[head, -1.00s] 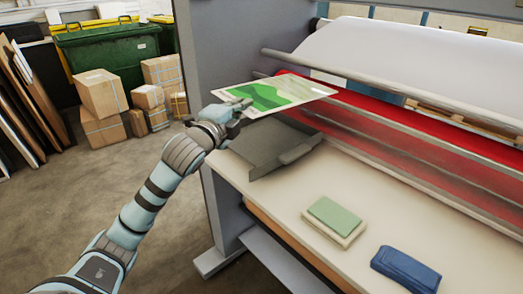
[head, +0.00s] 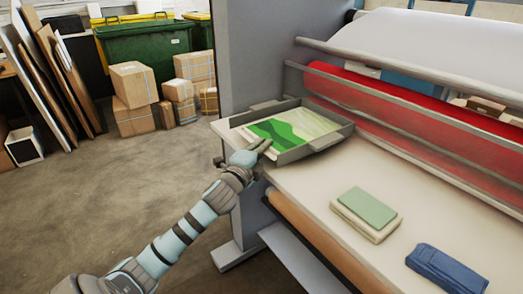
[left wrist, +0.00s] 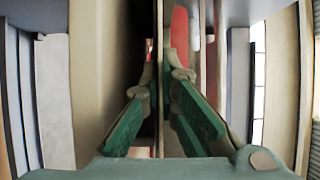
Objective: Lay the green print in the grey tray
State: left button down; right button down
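The green print (head: 285,130), a pale sheet with green hill shapes, lies flat within the grey tray (head: 318,146) at the left end of the laminator table. The tray's walls show behind it and at its right. My left gripper (head: 262,146) is at the print's near left edge, low over the tray's near side. My right gripper is not in view.
The laminator's red roller (head: 400,105) and grey bars run behind the tray. A green block on a pale pad (head: 366,210) and a blue object (head: 446,268) lie on the table (head: 310,185) to the right. Cardboard boxes (head: 134,84) and a green bin stand on the floor behind.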

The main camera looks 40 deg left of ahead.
pick_arm(q)
jog(key=c, duration=1.8)
grip_release()
jog(key=shift+r, duration=0.1)
